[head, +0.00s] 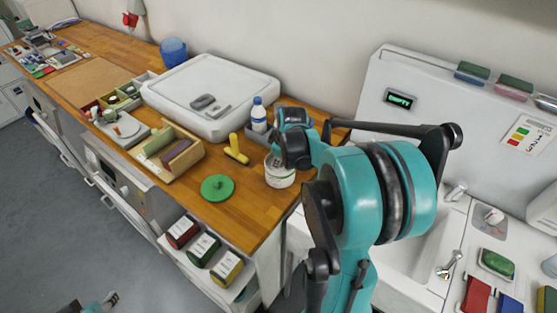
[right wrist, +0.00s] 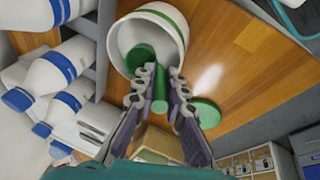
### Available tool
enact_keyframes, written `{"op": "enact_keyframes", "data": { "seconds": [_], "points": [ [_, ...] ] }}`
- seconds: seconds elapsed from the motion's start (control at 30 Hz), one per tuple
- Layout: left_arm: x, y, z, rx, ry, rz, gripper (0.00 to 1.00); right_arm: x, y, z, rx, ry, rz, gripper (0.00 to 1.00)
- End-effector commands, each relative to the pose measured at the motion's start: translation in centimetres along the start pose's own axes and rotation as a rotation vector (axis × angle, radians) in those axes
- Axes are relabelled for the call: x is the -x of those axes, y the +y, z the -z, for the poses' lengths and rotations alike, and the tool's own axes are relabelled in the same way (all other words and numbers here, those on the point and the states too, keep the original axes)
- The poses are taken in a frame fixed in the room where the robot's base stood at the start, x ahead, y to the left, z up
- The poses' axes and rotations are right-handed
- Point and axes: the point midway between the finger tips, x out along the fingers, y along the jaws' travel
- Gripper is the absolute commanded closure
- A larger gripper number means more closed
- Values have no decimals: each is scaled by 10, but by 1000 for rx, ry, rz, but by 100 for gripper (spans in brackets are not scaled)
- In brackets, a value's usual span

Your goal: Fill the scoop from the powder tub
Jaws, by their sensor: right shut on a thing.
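The white powder tub (head: 280,173) stands on the wooden counter under my right arm. My right gripper (right wrist: 161,82) is shut on that handle. I cannot make out the powder level or whether the scoop holds powder. The green lid (head: 217,187) lies flat on the counter, left of the tub. Part of my left gripper (head: 108,299) shows at the bottom edge; its jaws are unclear.
A yellow tool (head: 236,150) and a wooden box (head: 169,152) stand left of the tub. A blue-capped bottle (head: 258,115) is just behind it; several such bottles (right wrist: 65,62) show in the wrist view. A sink (head: 425,250) lies right. Counter around the lid is clear.

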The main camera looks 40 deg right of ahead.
Motion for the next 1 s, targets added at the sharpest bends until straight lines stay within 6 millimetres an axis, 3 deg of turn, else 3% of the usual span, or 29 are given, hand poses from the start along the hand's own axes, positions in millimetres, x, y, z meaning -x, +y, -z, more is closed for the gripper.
{"op": "enact_keyframes", "data": {
  "seconds": [1.0],
  "points": [
    [-6, 0, -4, 0, 0, 0, 60, -9, -2, -2, 0, 0, 0, 100]
  ]
}}
